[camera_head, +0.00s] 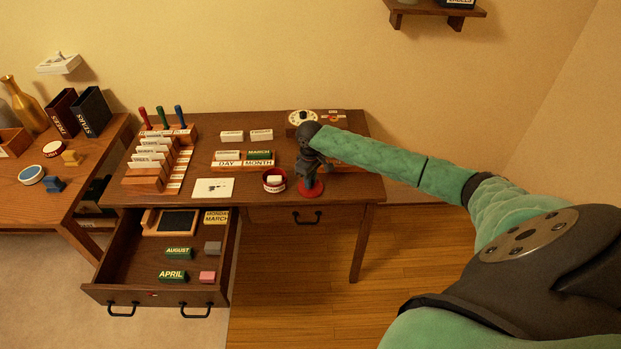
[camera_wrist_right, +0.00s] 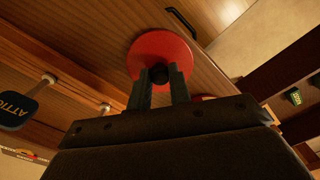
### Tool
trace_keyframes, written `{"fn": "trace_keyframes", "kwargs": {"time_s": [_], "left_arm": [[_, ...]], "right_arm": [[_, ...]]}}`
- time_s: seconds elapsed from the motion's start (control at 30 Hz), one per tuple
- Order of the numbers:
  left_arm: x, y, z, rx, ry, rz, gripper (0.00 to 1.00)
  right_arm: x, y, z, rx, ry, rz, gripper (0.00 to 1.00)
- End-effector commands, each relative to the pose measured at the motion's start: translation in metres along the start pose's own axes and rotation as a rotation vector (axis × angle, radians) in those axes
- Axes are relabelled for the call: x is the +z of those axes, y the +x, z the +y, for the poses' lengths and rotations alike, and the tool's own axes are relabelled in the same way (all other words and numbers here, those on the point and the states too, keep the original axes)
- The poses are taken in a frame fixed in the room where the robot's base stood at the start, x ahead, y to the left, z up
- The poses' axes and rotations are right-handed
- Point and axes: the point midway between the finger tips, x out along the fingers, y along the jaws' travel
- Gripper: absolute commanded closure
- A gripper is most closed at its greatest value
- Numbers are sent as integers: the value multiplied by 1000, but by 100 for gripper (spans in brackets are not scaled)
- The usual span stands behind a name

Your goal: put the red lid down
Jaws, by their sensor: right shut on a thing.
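The red lid (camera_head: 311,190) is a round disc near the front edge of the desk, right of a small red pot (camera_head: 267,187). My right gripper (camera_head: 309,180) is above the lid, pointing down. In the right wrist view the red lid (camera_wrist_right: 163,42) faces the camera, and the fingers of my right gripper (camera_wrist_right: 160,78) are shut on its small dark knob. I cannot tell whether the lid touches the desktop or hangs just above it. The red pot stands uncovered with something pale in it. My left gripper is not in view.
The desk (camera_head: 345,190) holds a card rack (camera_head: 150,165), a day-month block holder (camera_head: 232,166) and a white card (camera_head: 212,188). An open drawer (camera_head: 130,285) with labelled blocks juts out at the front left. Some bare desktop lies right of the lid.

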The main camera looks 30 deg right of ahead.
Motion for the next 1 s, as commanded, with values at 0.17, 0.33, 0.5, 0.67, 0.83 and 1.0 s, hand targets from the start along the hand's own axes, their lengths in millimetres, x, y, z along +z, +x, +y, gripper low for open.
{"fn": "trace_keyframes", "kwargs": {"time_s": [0.17, 0.33, 0.5, 0.67, 0.83, 1.0], "left_arm": [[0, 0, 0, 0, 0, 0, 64], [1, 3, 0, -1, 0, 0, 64], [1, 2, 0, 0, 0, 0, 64], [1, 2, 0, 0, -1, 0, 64], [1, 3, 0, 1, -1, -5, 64], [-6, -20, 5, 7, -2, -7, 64]], "right_arm": [[0, 0, 0, 0, 0, 0, 100], [0, 2, 0, 0, 0, 0, 70], [0, 2, 0, 0, 0, 0, 58], [0, 2, 0, 0, 0, 0, 58], [0, -6, 1, 0, 0, 2, 58], [0, -32, 1, 2, -2, 3, 58]]}}
